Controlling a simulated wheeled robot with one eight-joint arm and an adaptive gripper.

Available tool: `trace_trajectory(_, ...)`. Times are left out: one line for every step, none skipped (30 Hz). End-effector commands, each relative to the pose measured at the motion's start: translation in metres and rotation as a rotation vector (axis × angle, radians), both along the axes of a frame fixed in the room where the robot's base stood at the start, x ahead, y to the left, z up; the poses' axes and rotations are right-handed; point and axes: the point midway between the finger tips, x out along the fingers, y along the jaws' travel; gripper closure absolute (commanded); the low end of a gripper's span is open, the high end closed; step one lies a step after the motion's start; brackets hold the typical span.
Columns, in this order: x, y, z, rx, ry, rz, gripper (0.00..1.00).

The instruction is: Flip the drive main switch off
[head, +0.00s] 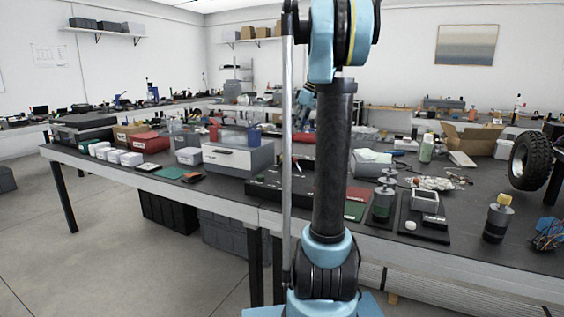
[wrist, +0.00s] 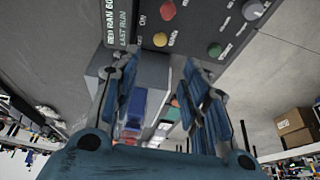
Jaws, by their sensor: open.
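In the wrist view a dark control panel (wrist: 190,28) crosses the top of the picture. I cannot tell which control is the drive main switch. My gripper (wrist: 160,64) is open and empty, its two blue fingers spread below the panel in the picture. In the head view a long black panel (head: 266,187) lies on the bench, partly hidden behind my arm.
A grey drawer box (head: 238,157) stands beside the black panel. Green-banded cylinders (head: 383,203), a small open box (head: 425,201) and a tyre (head: 530,160) stand to the right. A blue bin (wrist: 133,103) shows between my fingers in the wrist view.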

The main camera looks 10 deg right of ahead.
Motion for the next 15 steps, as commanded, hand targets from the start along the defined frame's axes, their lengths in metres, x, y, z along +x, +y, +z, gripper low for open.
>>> trace_trajectory(0.002,0.001,-0.003,0.0,-0.001,0.002,0.59)
trace_trajectory(0.002,0.002,-0.005,0.0,-0.002,0.003,0.59)
trace_trajectory(0.003,0.003,-0.009,0.0,-0.002,0.003,0.59)
trace_trajectory(0.004,0.004,-0.012,0.0,-0.002,0.003,0.59)
trace_trajectory(0.005,0.006,-0.016,0.0,-0.002,0.003,0.59)
trace_trajectory(0.006,0.008,-0.022,0.0,-0.002,0.003,0.59)
trace_trajectory(0.007,0.009,-0.026,0.0,-0.002,0.003,0.59)
trace_trajectory(0.009,0.011,-0.031,0.0,-0.002,0.003,0.59)
trace_trajectory(0.01,0.013,-0.038,0.0,-0.002,0.003,0.59)
trace_trajectory(0.011,0.014,-0.043,0.0,-0.002,0.003,0.59)
trace_trajectory(0.012,0.016,-0.048,0.0,-0.001,0.002,0.59)
trace_trajectory(0.014,0.019,-0.054,0.0,-0.001,0.002,0.59)
trace_trajectory(0.015,0.02,-0.059,0.0,-0.001,0.002,0.59)
trace_trajectory(0.016,0.022,-0.064,0.0,-0.001,0.002,0.59)
trace_trajectory(0.018,0.024,-0.07,0.001,0.0,0.002,0.59)
